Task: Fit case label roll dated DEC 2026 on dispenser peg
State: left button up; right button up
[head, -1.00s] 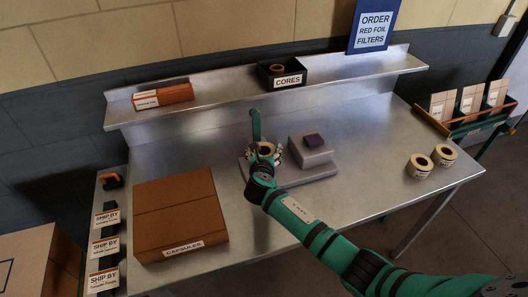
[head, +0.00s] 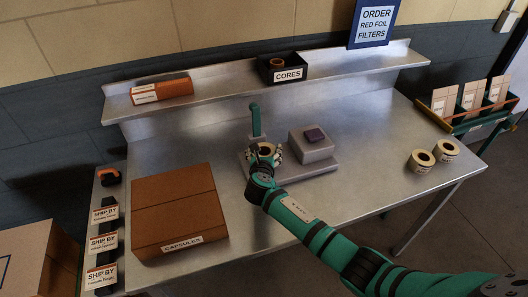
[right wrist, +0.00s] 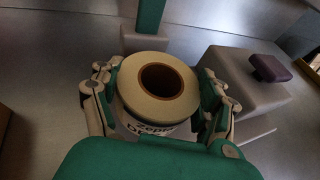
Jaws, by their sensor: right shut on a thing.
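My right gripper (head: 264,153) is shut on a cream label roll (right wrist: 160,86) with a brown core. The roll is upright on its axis, with its open hole facing up; nothing shows inside the hole. Print on its side is partly cut off, so its date cannot be read. The dispenser has a grey base (head: 318,168), a green upright peg (head: 255,120) and a grey block (head: 312,148) with a purple knob. The peg stands just behind the roll, also in the right wrist view (right wrist: 151,28). Whether roll and peg touch cannot be told. My left gripper is out of view.
Two more label rolls (head: 421,160) (head: 445,150) stand at the table's right end. A brown capsules box (head: 178,212) lies at left. A black cores bin (head: 285,72) is on the back shelf. Bare steel table (head: 355,120) lies around the dispenser.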

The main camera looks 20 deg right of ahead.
jog(key=shift+f+b, duration=0.6)
jog(key=shift+f, duration=0.35)
jog(key=o, duration=1.3)
jog(key=shift+s+a, duration=0.1)
jog(key=shift+s, duration=0.05)
jog(key=v, duration=1.1)
jog(key=shift+s+a+r, duration=0.15)
jog(key=shift+s+r, duration=0.05)
jog(key=shift+s, duration=0.15)
